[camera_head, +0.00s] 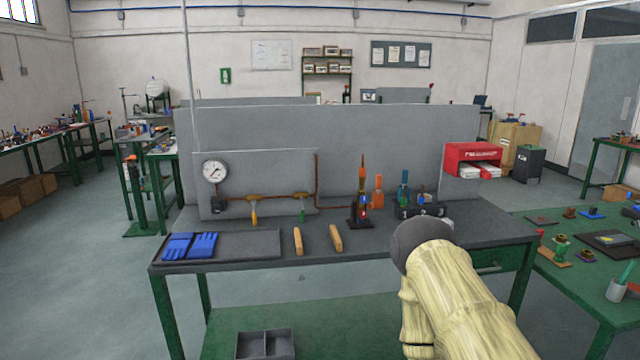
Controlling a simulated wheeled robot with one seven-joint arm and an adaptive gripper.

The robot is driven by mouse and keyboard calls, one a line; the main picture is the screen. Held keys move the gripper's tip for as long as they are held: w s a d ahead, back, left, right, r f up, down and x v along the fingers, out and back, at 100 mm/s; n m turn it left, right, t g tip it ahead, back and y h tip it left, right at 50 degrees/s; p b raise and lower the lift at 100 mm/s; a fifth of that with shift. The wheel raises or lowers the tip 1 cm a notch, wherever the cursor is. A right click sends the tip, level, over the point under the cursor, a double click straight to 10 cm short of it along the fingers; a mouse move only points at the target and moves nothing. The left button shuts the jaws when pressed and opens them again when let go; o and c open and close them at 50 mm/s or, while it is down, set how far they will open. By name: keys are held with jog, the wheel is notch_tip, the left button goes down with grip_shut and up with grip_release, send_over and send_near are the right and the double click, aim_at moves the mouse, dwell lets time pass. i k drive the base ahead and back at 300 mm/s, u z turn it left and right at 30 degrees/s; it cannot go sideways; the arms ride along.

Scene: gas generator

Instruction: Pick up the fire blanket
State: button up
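The fire blanket is at a red box (473,154) with white lettering, fixed at the right end of the grey bench panel. White folded ends (480,172) hang from its open underside. My cream arm with a dark rounded joint rises in front of the bench, below and to the left of the red box. The arm is apart from the box in the picture. My gripper does not show in this view, so its fingers and its distance from the blanket cannot be seen.
The dark workbench (375,243) stands ahead, with blue gloves (190,245), two wooden-coloured bars (336,238), a burner stand (361,213) and a dark case (422,210) on it. A grey panel (330,135) closes its back. A green table (585,275) with small parts stands at right.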

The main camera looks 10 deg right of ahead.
aim_at(467, 169)
jog(key=u, duration=0.1)
jog(key=k, duration=0.45)
jog(key=z, duration=1.15)
jog(key=i, duration=0.85)
jog(key=z, duration=0.5)
jog(key=i, duration=0.9)
jog(key=u, duration=0.85)
jog(key=i, duration=0.7)
jog(key=u, duration=0.6)
